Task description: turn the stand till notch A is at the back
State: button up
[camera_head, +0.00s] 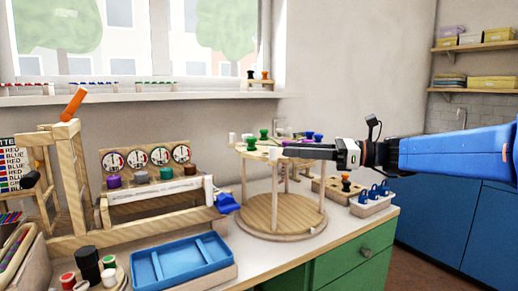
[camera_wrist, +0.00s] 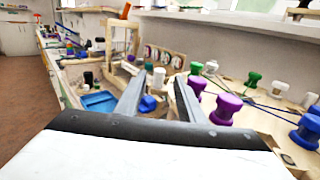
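The round wooden stand (camera_head: 258,217) is on the counter, with a wide base disc and an upper board on posts. I cannot make out notch A or any letter. Contact with the stand is unclear.
A wooden rack with dials (camera_head: 157,157), a blue tray (camera_head: 182,261) and a blue item (camera_head: 226,203) lie left of the stand. A peg board (camera_head: 340,189) and a small bin (camera_head: 372,203) are close on its right. The wall and sill are behind.

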jog(key=w+a, duration=0.2)
jog(key=a, duration=0.8)
jog(key=shift+a, duration=0.15)
grip_shut()
